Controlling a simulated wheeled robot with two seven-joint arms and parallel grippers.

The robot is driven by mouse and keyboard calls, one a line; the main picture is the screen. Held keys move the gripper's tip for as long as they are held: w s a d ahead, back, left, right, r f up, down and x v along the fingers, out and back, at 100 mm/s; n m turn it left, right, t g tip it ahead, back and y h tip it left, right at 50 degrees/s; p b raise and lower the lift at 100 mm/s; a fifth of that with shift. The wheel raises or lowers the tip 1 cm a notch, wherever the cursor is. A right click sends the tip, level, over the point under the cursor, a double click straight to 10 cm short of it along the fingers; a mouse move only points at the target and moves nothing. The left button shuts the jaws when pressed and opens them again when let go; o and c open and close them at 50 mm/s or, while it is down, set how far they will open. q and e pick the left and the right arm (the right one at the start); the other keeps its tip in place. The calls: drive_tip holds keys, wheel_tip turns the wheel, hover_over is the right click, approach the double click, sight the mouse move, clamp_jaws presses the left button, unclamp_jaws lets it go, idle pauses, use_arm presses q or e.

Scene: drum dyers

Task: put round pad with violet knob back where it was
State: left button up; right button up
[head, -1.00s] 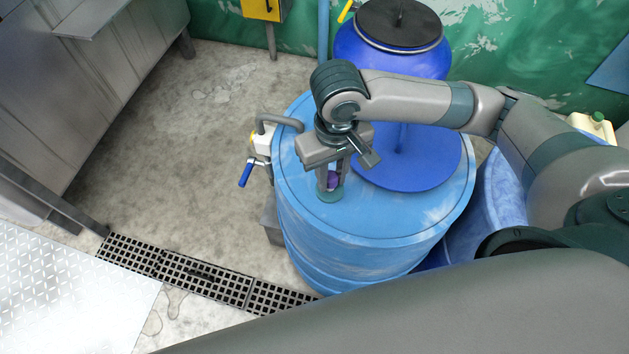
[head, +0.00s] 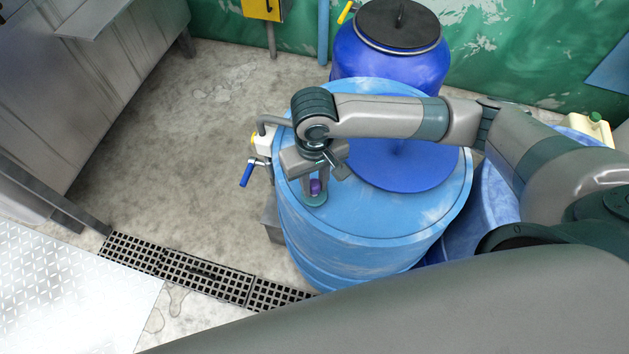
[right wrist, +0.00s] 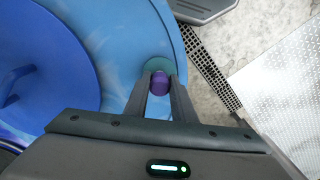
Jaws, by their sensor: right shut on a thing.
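The round pad (head: 314,200) is a small teal disc with a violet knob (head: 316,187) on top. It is at the left part of the light blue drum's top (head: 350,220), near the rim. My right gripper (head: 315,190) points down and is shut on the violet knob. In the right wrist view the fingers (right wrist: 160,88) stand on both sides of the knob (right wrist: 160,80), with the teal pad (right wrist: 158,66) beyond it. I cannot tell whether the pad touches the drum top. My left gripper is not in view.
A darker blue round lid (head: 405,165) covers the back right of the drum top. A valve with a blue handle (head: 246,174) sticks out at the drum's left. A blue barrel with a black lid (head: 395,60) stands behind. A floor grate (head: 200,272) runs at the front left.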

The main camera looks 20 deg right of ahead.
sight(314, 183)
drive_tip(key=shift+f, duration=0.4)
drive_tip(key=o, duration=1)
drive_tip(key=shift+f, duration=0.1)
drive_tip(key=shift+r, duration=0.75)
wheel_tip(314, 183, up, 11)
drive_tip(key=shift+f+b, duration=0.1)
drive_tip(key=shift+b, duration=1.1)
